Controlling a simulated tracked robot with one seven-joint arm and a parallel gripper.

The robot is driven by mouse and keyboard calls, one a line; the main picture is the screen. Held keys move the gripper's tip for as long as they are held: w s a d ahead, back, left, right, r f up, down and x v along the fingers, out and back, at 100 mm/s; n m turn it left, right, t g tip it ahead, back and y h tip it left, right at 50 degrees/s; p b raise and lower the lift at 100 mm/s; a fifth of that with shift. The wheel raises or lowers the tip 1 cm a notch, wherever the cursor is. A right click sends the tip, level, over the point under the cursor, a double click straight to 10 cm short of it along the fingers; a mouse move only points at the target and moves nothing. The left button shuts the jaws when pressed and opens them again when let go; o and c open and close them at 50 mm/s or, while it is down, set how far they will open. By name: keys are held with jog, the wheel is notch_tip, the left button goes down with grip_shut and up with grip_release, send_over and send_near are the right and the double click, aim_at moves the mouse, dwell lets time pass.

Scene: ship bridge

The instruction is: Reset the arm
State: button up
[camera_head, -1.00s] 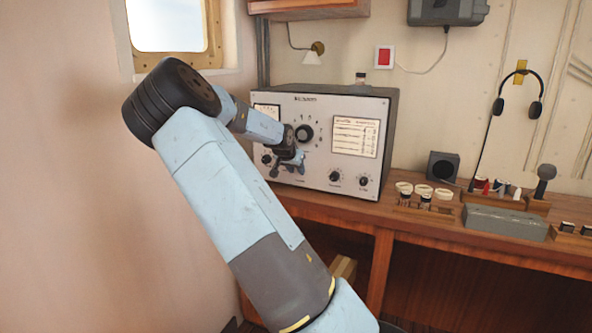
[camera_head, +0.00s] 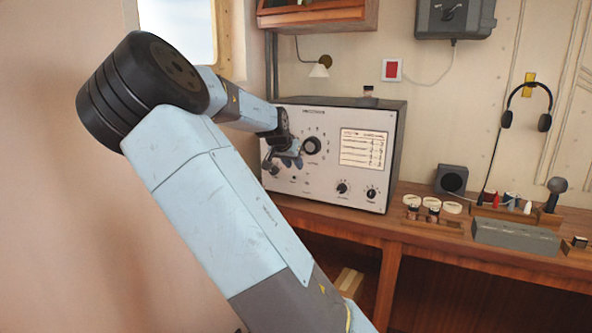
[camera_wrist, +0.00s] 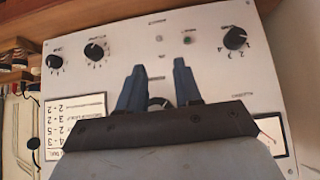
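My gripper (camera_head: 284,160) is in front of the lower left part of the white-faced radio panel (camera_head: 325,170) in the head view. In the wrist view my gripper (camera_wrist: 158,78) has its two dark fingers apart, with nothing between the tips. The panel (camera_wrist: 215,60) appears upside down there and fills most of the picture. A large black knob (camera_wrist: 160,102) shows partly between the finger bases; the rest of it is hidden. In the head view the large knob (camera_head: 312,146) is just right of my gripper. I cannot tell the exact gap to the panel.
The radio stands on a wooden desk (camera_head: 420,232). To its right are a small speaker (camera_head: 451,180), several round-topped items, a grey box (camera_head: 515,236) and a microphone (camera_head: 556,190). Headphones (camera_head: 528,107) hang on the wall. A pink wall (camera_head: 45,180) is close on the left.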

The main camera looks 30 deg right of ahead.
jog(key=shift+s+a+r, duration=0.25)
jog(key=shift+a+r, duration=0.05)
jog(key=shift+r, duration=0.15)
dwell(0.3)
jog(key=s+a+f+n+g+y, duration=0.1)
jog(key=s+f+y, duration=0.2)
jog(key=s, duration=0.2)
jog(key=s+a+f+n+y, duration=0.1)
jog(key=s+a+f+y, duration=0.1)
jog(key=s+f+y, duration=0.3)
jog(key=s+a+r+n, duration=0.2)
jog(key=s+a+r, duration=0.1)
jog(key=s, duration=0.7)
jog(key=s+a+r+n+t+h, duration=0.1)
jog(key=s+a+r+n, duration=0.2)
jog(key=s+a, duration=0.3)
jog(key=s+a+r+n, duration=0.3)
jog(key=s+a+r, duration=0.2)
jog(key=s, duration=0.9)
jog(key=shift+s+r+t+h, duration=0.15)
jog(key=shift+r+t+h, duration=0.1)
jog(key=shift+t+h, duration=0.05)
jog(key=shift+a, duration=0.1)
